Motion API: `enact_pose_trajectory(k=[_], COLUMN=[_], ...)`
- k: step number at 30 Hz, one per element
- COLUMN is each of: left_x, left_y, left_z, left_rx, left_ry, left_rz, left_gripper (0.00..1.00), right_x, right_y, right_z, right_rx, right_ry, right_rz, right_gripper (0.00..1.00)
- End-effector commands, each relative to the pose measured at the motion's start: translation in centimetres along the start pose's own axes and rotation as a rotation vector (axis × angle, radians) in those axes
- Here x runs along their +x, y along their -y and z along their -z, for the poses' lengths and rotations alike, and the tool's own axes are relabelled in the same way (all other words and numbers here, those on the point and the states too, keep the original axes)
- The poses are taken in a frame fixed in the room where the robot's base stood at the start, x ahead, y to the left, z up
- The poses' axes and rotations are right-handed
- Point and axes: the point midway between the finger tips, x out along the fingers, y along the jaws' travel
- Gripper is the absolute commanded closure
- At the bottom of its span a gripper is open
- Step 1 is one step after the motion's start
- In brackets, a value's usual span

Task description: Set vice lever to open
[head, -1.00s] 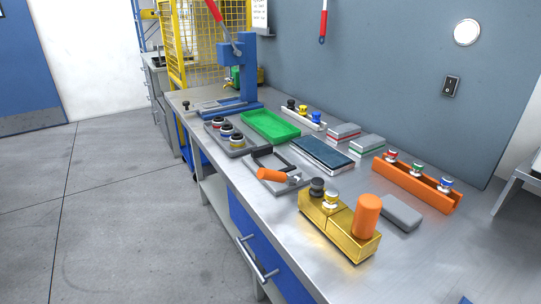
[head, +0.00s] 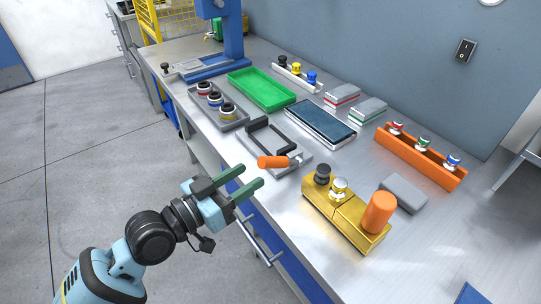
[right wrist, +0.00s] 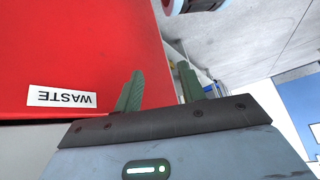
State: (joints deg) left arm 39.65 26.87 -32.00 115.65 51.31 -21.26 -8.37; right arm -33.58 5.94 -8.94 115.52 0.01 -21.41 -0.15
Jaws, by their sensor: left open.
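The vice (head: 291,157) is a grey plate with a black frame-like jaw, lying near the table's front edge in the head view. Its orange lever handle (head: 272,162) points left, toward the front edge. My left gripper (head: 250,177) is open and empty, with green fingers pointing at the table edge, just in front and left of the orange handle; it appears apart from it. My right gripper (right wrist: 160,80) shows only in the right wrist view, with its two green fingers apart and nothing between them.
A gold block (head: 345,219) with knobs and an orange cylinder stands right of the vice. A tray of small jars (head: 232,124), a green tray (head: 262,89) and a dark-topped box (head: 320,122) lie behind it. A red waste bin (right wrist: 70,50) is close to my right gripper.

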Motion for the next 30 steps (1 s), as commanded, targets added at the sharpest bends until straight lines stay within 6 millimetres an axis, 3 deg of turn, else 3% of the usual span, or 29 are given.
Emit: enact_pose_trajectory(k=[16,29,30], left_x=[6.7,7.7,7.7], left_y=[0.0,0.0,0.0], left_z=[0.1,0.0,0.0], left_rx=[0.0,0.001,0.001], left_ry=[-0.002,0.0,0.0], left_rz=[0.001,0.001,0.001], left_gripper=[0.54,0.54,0.58], right_x=[-0.4,-0.4,-0.4], right_y=[0.0,-0.1,-0.1], right_z=[0.8,0.9,0.9], right_rx=[-0.003,-0.003,-0.003], right_ry=[-0.012,-0.014,-0.014], right_rz=[-0.001,-0.001,-0.001], right_gripper=[0.6,0.6,0.6])
